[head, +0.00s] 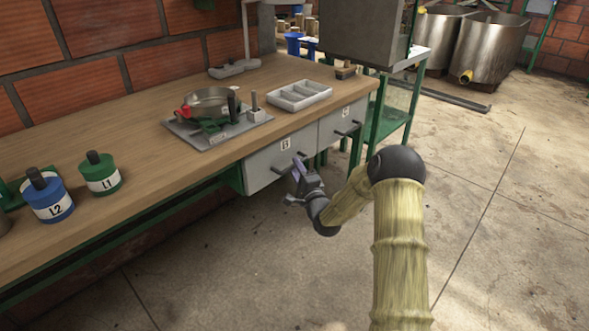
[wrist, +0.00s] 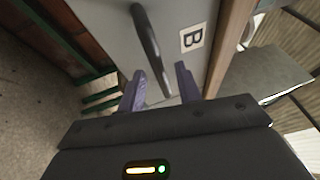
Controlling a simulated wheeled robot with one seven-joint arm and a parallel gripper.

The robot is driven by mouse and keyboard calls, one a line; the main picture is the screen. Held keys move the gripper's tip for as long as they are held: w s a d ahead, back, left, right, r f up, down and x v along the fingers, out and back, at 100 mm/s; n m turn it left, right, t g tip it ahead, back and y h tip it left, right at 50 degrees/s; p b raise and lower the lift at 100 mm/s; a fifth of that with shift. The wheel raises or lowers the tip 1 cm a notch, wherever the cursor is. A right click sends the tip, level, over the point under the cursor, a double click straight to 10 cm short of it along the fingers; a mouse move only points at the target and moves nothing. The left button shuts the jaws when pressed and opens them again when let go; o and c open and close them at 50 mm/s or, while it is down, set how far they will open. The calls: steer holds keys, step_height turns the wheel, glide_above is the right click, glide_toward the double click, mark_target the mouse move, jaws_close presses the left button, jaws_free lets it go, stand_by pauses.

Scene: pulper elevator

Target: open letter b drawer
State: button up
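The letter B drawer (head: 262,166) is a grey front under the wooden bench, with a white B label (head: 286,144); it looks shut. In the wrist view its front (wrist: 180,15) and B label (wrist: 193,38) are close ahead. Its dark bar handle (wrist: 147,42) runs down towards the space between my purple fingers. My gripper (head: 298,169) is right at the drawer front, partly covering the handle in the head view. In the wrist view my gripper (wrist: 161,86) is open, with fingers apart on either side of the handle's near end. I cannot tell whether either finger touches it.
A second grey drawer (head: 332,128) with a dark handle is beside it to the right. The wooden benchtop (head: 150,165) holds a metal pan (head: 209,101), a white divided tray (head: 299,95) and jars L1 (head: 101,175) and L2 (head: 49,198). The concrete floor (head: 500,220) is clear to the right.

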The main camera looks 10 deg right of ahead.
steer(key=shift+x, duration=1.05)
steer(key=shift+c, duration=0.2)
jaws_close()
steer(key=shift+s+d, duration=0.1)
